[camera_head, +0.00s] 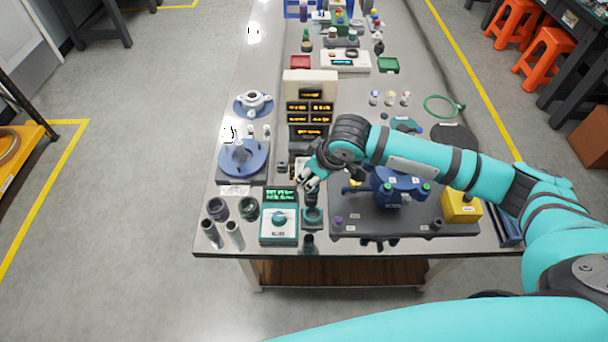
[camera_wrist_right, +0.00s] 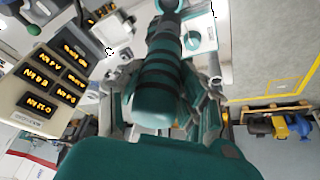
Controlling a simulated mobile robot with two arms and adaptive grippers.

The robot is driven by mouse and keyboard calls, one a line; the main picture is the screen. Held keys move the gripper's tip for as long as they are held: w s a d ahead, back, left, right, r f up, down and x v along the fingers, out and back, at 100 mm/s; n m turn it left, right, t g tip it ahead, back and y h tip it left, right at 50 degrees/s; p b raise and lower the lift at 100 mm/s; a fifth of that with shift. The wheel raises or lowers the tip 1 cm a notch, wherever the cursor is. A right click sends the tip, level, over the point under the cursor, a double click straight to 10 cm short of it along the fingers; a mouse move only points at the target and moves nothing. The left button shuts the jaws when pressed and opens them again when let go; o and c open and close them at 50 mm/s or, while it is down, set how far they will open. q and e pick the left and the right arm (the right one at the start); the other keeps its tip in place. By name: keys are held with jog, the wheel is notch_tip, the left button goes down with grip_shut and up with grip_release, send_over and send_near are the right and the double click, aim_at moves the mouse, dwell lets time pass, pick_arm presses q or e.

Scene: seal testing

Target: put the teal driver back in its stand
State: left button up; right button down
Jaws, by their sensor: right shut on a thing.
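My right gripper (camera_head: 309,184) is above the front part of the bench, just behind a small teal stand (camera_head: 313,216) beside the teal tester box. It is shut on the teal driver. In the right wrist view the driver (camera_wrist_right: 160,85), a thick teal handle with black bands, sits between the fingers (camera_wrist_right: 163,105) and points away from the wrist. In the head view the driver's lower part (camera_head: 311,199) shows dark below the fingers, over the stand. I cannot tell whether its tip is inside the stand or above it. My left gripper is not in view.
The teal tester box (camera_head: 279,224) with a green display is left of the stand. A dark plate (camera_head: 350,226) with a blue fixture (camera_head: 398,187) is to the right, under my right arm. A display unit (camera_head: 311,87) stands behind. Metal cylinders (camera_head: 212,234) stand at the front left.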

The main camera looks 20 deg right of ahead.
jog(key=f, duration=0.1)
jog(key=d+f+n, duration=0.1)
jog(key=w+f+p, duration=0.1)
jog(key=shift+d+n+y, duration=0.15)
jog(key=shift+n+y, duration=0.15)
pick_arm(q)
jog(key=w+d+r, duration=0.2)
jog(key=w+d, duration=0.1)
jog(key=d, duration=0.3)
pick_arm(e)
jog(key=shift+d+f, duration=0.2)
jog(key=shift+f, duration=0.5)
jog(key=shift+s+a+f+b, duration=0.1)
jog(key=shift+a+f+b, duration=0.1)
jog(key=shift+b, duration=0.25)
notch_tip(320, 180, down, 2)
jog(key=b, duration=0.3)
jog(key=shift+a+f, duration=0.15)
jog(key=shift+f, duration=0.1)
jog(key=shift+f+b, duration=0.3)
jog(key=shift+b, duration=0.1)
jog(key=shift+f, duration=0.1)
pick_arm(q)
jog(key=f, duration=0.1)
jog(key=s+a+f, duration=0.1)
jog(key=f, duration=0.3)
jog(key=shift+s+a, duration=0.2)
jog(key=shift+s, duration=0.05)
